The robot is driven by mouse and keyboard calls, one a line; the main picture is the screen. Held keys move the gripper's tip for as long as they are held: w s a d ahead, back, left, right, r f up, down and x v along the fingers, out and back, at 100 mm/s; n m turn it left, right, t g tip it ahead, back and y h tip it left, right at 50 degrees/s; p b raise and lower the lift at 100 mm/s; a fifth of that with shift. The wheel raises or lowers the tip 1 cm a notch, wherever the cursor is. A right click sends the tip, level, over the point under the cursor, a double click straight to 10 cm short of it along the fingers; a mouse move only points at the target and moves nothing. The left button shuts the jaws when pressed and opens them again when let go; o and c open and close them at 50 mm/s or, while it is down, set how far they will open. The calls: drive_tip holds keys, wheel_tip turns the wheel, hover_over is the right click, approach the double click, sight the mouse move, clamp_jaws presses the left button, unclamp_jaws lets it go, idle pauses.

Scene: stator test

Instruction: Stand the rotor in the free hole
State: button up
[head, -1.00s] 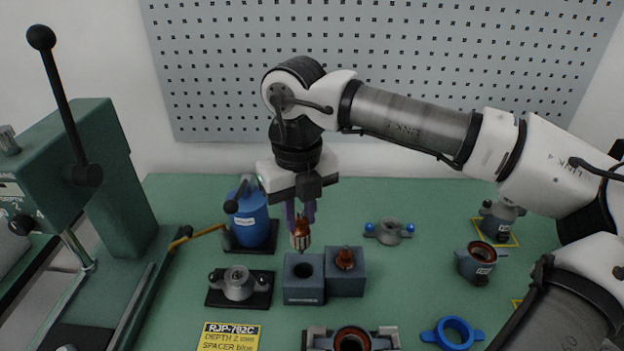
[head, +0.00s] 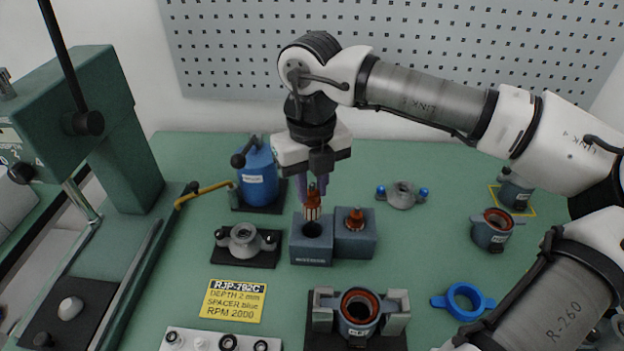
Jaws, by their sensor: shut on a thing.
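My gripper (head: 311,188) is shut on a copper-coloured rotor (head: 312,204), which hangs upright below the purple fingers. The rotor's lower end is at or just above the free hole (head: 312,229) in the left part of a grey-blue block (head: 309,252). I cannot tell whether its tip is inside the hole. A second rotor (head: 355,218) stands in the right part of the block.
A grey fixture (head: 243,240) is left of the block. A green press (head: 75,140) fills the left. A clamp holding a stator (head: 359,306) is in front, and a blue ring (head: 464,300) lies at the right.

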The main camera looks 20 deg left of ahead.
sight(312, 212)
drive_tip(key=shift+f, duration=0.1)
drive_tip(key=shift+f+b, duration=1.8)
drive_tip(key=shift+b, duration=0.2)
drive_tip(key=shift+f+b, duration=1.35)
drive_tip(key=shift+f, duration=0.1)
drive_tip(key=o, duration=0.9)
wheel_tip(312, 212, up, 14)
drive_tip(key=shift+f, duration=0.1)
